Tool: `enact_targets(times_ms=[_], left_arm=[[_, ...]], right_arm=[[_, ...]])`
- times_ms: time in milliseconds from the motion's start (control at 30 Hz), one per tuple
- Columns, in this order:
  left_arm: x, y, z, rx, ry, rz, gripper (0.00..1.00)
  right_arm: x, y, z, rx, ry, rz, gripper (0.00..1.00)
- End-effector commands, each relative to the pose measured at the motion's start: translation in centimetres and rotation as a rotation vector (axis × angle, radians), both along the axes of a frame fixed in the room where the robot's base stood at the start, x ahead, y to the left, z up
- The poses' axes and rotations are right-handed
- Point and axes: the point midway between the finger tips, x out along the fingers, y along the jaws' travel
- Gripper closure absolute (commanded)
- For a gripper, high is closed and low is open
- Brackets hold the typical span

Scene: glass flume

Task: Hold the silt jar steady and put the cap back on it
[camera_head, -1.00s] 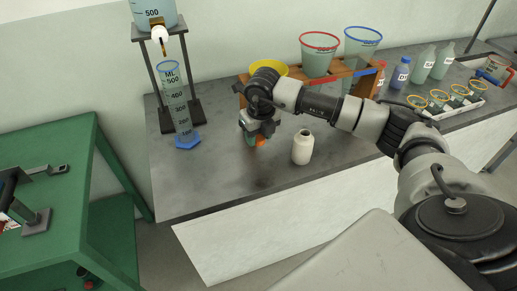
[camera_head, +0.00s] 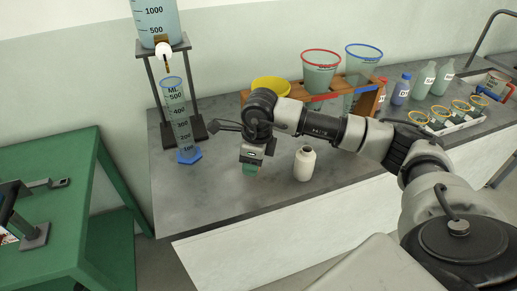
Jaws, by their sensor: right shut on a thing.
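The silt jar (camera_head: 304,164), a small pale jar with an open neck, stands upright on the grey bench top. My right gripper (camera_head: 250,168) points down just left of the jar, apart from it. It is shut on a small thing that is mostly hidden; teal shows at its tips. An orange piece showed there a second ago, which looks like the cap, though I cannot see it clearly now. My left gripper is not in view, and nothing holds the jar.
A measuring cylinder (camera_head: 175,112) on a blue foot stands left. Behind are a yellow bowl (camera_head: 271,85) and a wooden rack (camera_head: 368,102) with cones. Bottles (camera_head: 423,80) and a tray of jars (camera_head: 459,125) are right. The bench front is clear. A green cart (camera_head: 66,160) stands left.

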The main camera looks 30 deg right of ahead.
Motion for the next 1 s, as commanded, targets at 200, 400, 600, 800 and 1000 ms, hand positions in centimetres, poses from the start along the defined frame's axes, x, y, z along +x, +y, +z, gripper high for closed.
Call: enact_targets(times_ms=[200,400,600,800,1000], left_arm=[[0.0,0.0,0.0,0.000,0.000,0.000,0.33],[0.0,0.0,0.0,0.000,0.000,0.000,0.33],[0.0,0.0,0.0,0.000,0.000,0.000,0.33],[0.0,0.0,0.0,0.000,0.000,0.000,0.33],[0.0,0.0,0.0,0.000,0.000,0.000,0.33]], right_arm=[[-3.0,3.2,-0.2,0.001,0.000,0.669,0.78],[-6.1,5.8,-0.2,0.000,-0.001,1.302,0.78],[-9.2,7.7,-0.2,0.000,0.000,1.889,0.78],[-11.0,8.6,-0.1,-0.001,-0.001,2.250,0.78],[-11.5,8.8,-0.1,0.000,-0.001,2.352,0.78]])
